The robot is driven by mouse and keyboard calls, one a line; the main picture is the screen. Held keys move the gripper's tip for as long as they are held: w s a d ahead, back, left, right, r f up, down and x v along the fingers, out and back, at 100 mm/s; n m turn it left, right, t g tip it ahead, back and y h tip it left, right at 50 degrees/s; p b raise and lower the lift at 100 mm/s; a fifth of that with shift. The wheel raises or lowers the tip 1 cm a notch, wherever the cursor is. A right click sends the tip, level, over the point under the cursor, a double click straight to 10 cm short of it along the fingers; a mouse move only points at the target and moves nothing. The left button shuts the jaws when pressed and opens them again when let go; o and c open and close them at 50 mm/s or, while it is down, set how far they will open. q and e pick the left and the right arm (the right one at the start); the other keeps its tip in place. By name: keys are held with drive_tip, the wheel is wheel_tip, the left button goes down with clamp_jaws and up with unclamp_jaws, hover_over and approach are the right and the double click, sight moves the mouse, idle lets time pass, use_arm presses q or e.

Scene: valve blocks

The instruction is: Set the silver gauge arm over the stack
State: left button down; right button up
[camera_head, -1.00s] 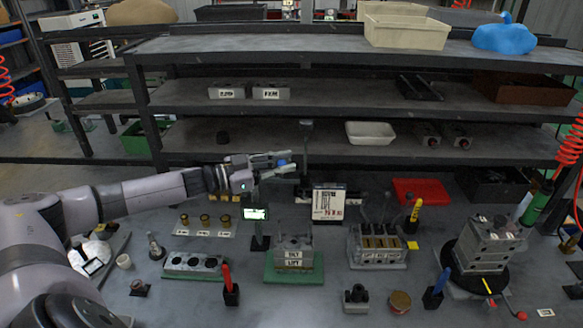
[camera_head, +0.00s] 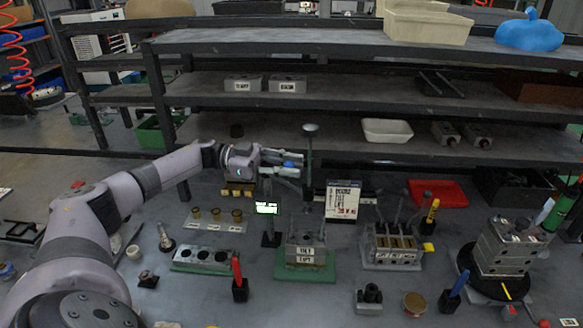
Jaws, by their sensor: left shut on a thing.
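My left gripper (camera_head: 301,163) reaches in from the left above the bench and is shut on a thin upright post with a round disc on top, which I take for the silver gauge arm (camera_head: 310,131). The fingers partly hide the hold. The post's lower part runs down toward a grey block stack (camera_head: 304,238) with a white label, on a green base (camera_head: 304,272). I cannot tell whether the post touches it. A taller stack of grey blocks (camera_head: 502,248) sits on a black round base at the right. My right gripper is not in view.
A small lit display (camera_head: 267,208) on a stand is just left of the block stack. A printed sign (camera_head: 342,200) stands behind it to the right. A valve block with levers (camera_head: 391,247) is further right. Shelves rise behind.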

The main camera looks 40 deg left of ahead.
use_arm(q)
drive_tip(key=shift+r, duration=0.15)
drive_tip(key=c, duration=1.5)
unclamp_jaws()
drive_tip(key=shift+s, duration=0.1)
drive_tip(key=shift+o, duration=0.3)
drive_tip(key=v, duration=1.2)
drive_tip(key=shift+a, duration=0.1)
